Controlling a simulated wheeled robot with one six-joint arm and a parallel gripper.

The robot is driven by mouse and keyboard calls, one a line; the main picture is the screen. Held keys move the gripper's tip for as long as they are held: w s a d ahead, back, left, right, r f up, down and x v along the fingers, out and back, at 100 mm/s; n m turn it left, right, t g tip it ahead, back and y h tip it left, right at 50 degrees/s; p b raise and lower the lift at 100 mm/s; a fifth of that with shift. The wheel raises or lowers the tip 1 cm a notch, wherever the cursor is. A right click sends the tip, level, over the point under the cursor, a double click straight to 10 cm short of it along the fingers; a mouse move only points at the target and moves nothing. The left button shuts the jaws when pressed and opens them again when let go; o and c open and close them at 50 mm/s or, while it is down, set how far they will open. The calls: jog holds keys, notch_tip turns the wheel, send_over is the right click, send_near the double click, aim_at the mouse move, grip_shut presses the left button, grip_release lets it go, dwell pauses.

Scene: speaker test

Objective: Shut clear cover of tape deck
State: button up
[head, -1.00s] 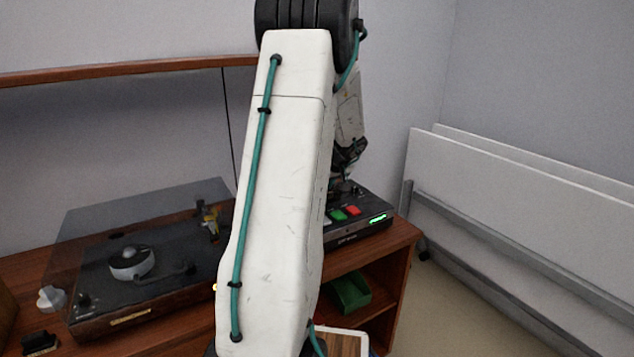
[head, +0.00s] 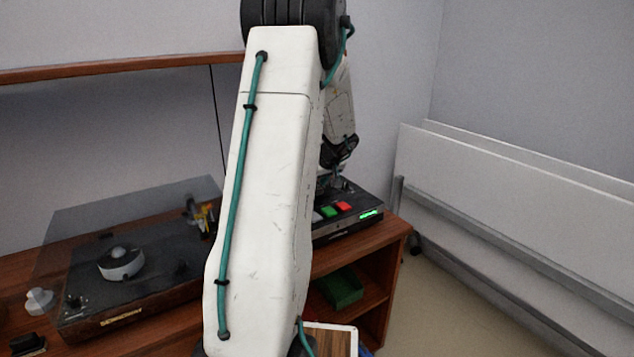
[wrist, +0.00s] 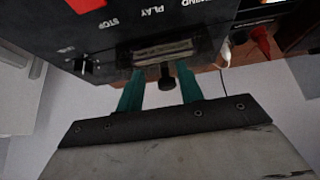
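The tape deck (head: 345,228) is a black box at the right end of the wooden cabinet, with green and red buttons and a lit green display. In the wrist view the deck (wrist: 110,35) fills the top, with upside-down lettering such as PLAY and STOP. A small window-like part (wrist: 165,50) shows there; I cannot tell whether this is the clear cover or how far it is open. A black knob (wrist: 166,78) sticks out below it. My gripper (wrist: 159,85) has its teal fingers apart, one on each side of the knob, with gaps showing. In the head view my arm partly hides the deck.
A turntable (head: 140,275) with a raised, tinted lid (head: 100,225) stands left on the cabinet (head: 395,245). A green bin (head: 340,287) sits on the shelf below the deck. White panels (head: 500,200) lean at the right. A red item (wrist: 262,40) shows in the wrist view.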

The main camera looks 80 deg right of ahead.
jog(key=shift+w+a+f, duration=0.15)
jog(key=shift+a+f, duration=0.25)
jog(key=shift+f, duration=0.1)
jog(key=shift+r, duration=0.1)
jog(key=v, duration=0.8)
jog(key=shift+d+r, duration=0.3)
jog(key=shift+d, duration=0.05)
